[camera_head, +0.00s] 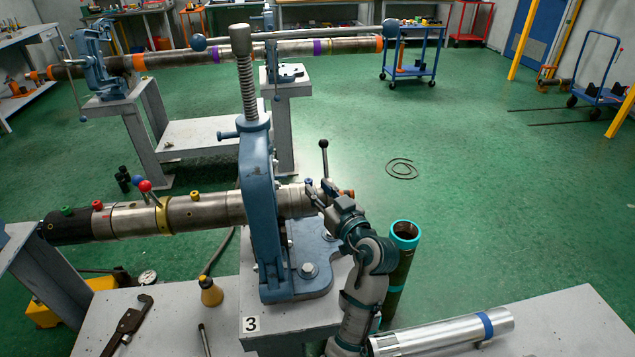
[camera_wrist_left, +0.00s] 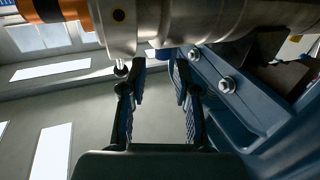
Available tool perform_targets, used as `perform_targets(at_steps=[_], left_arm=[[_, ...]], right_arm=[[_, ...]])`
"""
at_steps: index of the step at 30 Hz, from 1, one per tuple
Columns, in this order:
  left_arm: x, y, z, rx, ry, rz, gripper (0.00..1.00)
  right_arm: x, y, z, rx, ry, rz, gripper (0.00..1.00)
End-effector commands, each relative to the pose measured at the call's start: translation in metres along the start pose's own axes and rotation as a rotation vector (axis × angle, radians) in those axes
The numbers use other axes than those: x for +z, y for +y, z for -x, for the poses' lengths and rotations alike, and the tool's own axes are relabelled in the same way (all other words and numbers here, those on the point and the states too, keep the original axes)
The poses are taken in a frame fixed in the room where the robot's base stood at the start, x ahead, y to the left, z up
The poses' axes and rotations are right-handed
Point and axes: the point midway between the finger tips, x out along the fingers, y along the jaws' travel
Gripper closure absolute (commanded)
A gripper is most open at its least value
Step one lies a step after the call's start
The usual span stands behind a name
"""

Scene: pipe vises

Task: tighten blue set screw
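A small blue set screw (camera_head: 309,182) sits on top of the pipe end to the right of the blue pipe vise (camera_head: 258,200). My left gripper (camera_head: 318,190) is at that pipe end, close beside the screw. In the left wrist view the two fingers (camera_wrist_left: 159,72) stand apart just under the metal pipe fitting (camera_wrist_left: 200,20). A bit of blue (camera_wrist_left: 151,53) shows between the fingertips against the fitting; I cannot tell whether they touch it. My right gripper is not in view.
The pipe (camera_head: 225,210) runs left, with green (camera_head: 67,210) and red (camera_head: 97,205) screws. A lever with a black ball (camera_head: 324,145) stands behind my gripper. A teal-rimmed tube (camera_head: 403,240) is to the right. A silver cylinder (camera_head: 440,335) lies on the front bench.

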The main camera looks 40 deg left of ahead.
Motion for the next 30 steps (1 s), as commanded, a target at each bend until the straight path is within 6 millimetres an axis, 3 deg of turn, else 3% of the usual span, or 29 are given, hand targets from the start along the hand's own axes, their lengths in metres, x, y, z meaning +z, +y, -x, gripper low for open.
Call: perform_targets(at_steps=[3,6,19,23,30], left_arm=[[0.002,0.0,-0.021,-0.002,0.001,-0.002,0.69],[0.0,0.002,-0.029,-0.002,0.005,-0.005,0.69],[-0.004,0.002,-0.038,0.002,0.007,-0.003,0.69],[-0.002,0.002,-0.04,0.001,0.005,-0.003,1.0],[-0.002,0.003,-0.039,0.002,0.006,-0.005,1.0]], right_arm=[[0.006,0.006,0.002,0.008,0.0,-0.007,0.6],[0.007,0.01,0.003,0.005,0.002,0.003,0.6],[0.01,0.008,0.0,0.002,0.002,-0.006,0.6],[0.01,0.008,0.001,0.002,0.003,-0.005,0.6],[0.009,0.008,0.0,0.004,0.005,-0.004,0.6]])
